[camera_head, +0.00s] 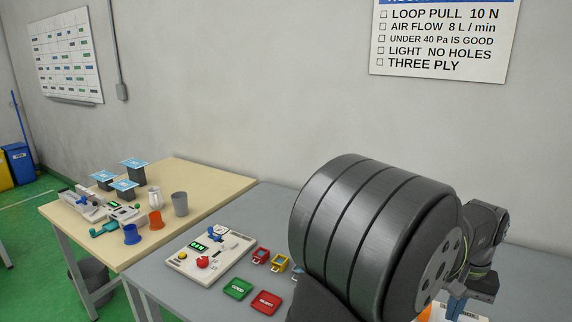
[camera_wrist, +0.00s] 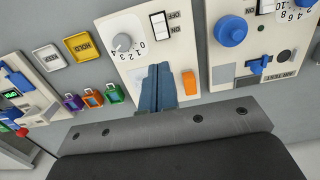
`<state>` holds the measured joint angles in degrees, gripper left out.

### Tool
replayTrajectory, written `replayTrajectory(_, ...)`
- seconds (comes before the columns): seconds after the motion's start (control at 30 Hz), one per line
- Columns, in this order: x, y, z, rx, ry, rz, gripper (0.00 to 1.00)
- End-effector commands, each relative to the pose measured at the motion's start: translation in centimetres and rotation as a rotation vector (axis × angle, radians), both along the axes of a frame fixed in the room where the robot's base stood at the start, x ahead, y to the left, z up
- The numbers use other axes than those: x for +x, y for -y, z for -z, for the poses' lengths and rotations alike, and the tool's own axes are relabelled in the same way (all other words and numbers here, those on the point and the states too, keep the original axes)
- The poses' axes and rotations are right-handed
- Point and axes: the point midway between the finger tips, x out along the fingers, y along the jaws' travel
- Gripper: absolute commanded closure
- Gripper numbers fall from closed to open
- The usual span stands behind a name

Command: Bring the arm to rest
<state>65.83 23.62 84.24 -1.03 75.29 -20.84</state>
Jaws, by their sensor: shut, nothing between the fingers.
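My gripper (camera_wrist: 159,68) shows in the wrist view as two blue-grey fingers pressed together, with nothing between them. They are over the lower part of a cream panel (camera_wrist: 126,66) with a grey dial (camera_wrist: 122,42). An orange block (camera_wrist: 189,83) is just right of the fingers. I cannot tell how high the fingers are above the panel. In the head view my dark arm fills the right front and hides much of the grey bench (camera_head: 178,286); the fingertips cannot be made out clearly there.
A tester panel (camera_head: 211,246), a green tray (camera_head: 238,289) and a red tray (camera_head: 265,302) lie on the bench. In the wrist view a yellow tray (camera_wrist: 83,46), several coloured tags (camera_wrist: 92,97) and a panel with a blue knob (camera_wrist: 231,31) surround my gripper. Cups stand on the wooden table (camera_head: 214,178).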

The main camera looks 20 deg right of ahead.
Motion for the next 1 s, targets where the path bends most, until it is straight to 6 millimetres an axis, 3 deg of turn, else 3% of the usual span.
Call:
replayTrajectory(0.3,1.4,1.3,-5.5,0.032,-0.037,0.001,1.0)
replayTrajectory(0.5,1.9,1.5,-7.8,0.049,-0.054,0.003,1.0)
replayTrajectory(0.93,2.0,1.5,-8.7,0.055,-0.061,0.005,1.0)
replayTrajectory(1.0,2.0,1.5,-8.7,0.055,-0.061,0.005,0.9)
